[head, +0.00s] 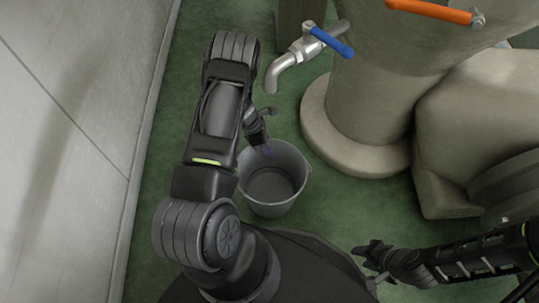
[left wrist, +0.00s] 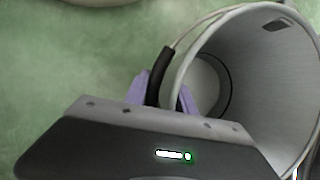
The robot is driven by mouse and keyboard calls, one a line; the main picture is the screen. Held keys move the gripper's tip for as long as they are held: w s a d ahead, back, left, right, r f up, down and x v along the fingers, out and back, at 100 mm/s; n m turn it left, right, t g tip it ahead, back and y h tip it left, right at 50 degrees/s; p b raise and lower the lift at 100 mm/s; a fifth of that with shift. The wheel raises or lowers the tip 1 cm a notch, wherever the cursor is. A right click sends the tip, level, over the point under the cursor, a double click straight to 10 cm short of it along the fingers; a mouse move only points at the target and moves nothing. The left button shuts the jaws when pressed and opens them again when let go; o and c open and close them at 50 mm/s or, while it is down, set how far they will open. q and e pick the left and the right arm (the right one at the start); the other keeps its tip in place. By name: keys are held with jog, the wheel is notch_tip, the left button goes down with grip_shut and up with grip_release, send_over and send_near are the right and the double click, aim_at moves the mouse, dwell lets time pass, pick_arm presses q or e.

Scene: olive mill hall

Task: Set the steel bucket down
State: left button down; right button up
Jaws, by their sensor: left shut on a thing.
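The steel bucket (head: 288,164) is grey, open-topped and looks empty in the head view. It is below the tap and a little to its left. In the left wrist view the bucket (left wrist: 262,85) fills the right side with its mouth toward the camera. My left gripper (head: 267,150) is at the bucket's far rim. I cannot tell whether the bucket's base touches the floor. My right gripper (head: 370,266) is empty at the lower right, its fingers apart.
A steel tap (head: 290,62) with a blue lever (head: 331,41) sticks out above the bucket. A stone-coloured pedestal (head: 366,120) stands to the right, and a pale wall (head: 70,110) runs along the left. Green floor (head: 160,180) is clear between wall and arm.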

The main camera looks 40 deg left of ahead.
pick_arm(q)
jog(key=shift+f+b, duration=0.75)
jog(key=shift+f, duration=1.05)
jog(key=c, duration=1.5)
grip_release()
jog(key=shift+f, duration=0.15)
jog(key=o, duration=0.5)
jog(key=shift+c, duration=0.2)
